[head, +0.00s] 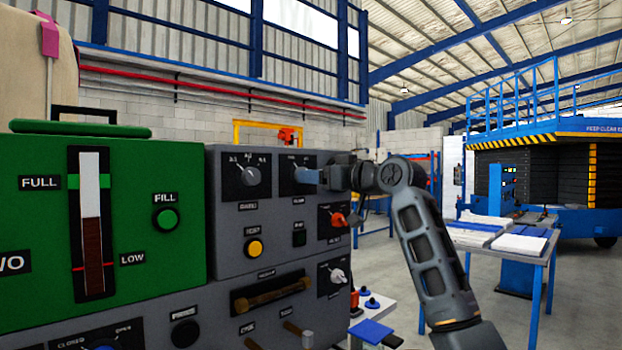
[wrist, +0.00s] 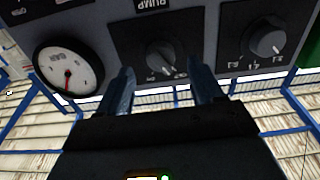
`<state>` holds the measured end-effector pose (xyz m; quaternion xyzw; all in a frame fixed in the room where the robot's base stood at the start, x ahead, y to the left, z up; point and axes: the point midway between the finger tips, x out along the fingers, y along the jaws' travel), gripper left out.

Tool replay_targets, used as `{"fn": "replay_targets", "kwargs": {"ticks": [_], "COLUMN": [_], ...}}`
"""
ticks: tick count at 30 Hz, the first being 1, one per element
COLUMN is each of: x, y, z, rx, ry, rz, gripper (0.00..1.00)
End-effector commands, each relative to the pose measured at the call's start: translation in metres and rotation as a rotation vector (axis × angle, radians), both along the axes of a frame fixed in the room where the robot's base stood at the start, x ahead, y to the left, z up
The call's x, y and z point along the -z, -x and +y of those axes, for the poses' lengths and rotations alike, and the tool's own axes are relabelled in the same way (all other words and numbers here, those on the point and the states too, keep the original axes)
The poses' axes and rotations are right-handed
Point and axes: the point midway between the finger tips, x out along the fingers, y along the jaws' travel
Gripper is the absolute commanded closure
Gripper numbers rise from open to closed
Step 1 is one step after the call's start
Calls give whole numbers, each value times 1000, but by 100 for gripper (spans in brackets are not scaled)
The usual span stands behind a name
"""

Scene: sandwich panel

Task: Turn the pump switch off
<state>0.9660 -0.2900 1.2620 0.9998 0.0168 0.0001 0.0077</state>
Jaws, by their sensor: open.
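The pump switch (wrist: 160,60) is a dark rotary knob with a pale pointer on a black plate. In the wrist view, which is upside down, it sits at upper middle under an inverted PUMP label (wrist: 153,4). My gripper (wrist: 161,72) is open, its two bluish fingers on either side of the knob in that view. I cannot tell whether they touch it. In the head view my gripper (head: 308,176) is at the switch's plate (head: 288,164) on the grey panel's upper right, hiding most of the knob.
A dial gauge (wrist: 68,72) and another grey knob (wrist: 267,38) flank the switch in the wrist view. In the head view, a red knob (head: 338,220) lies just below and right. A green tank unit (head: 140,190) stands left. Open floor and tables lie right.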

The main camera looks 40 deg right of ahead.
Motion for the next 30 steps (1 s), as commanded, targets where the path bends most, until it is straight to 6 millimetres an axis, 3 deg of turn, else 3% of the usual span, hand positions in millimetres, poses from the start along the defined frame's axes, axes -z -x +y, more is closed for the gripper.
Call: {"fn": "replay_targets", "kwargs": {"ticks": [3,9,30], "x": [1,1,1], "y": [20,40,42], "z": [0,-1,-1], "rx": [0,0,0], "ry": [0,-1,0], "rz": [-2,1,1], "gripper": [34,34,34]}}
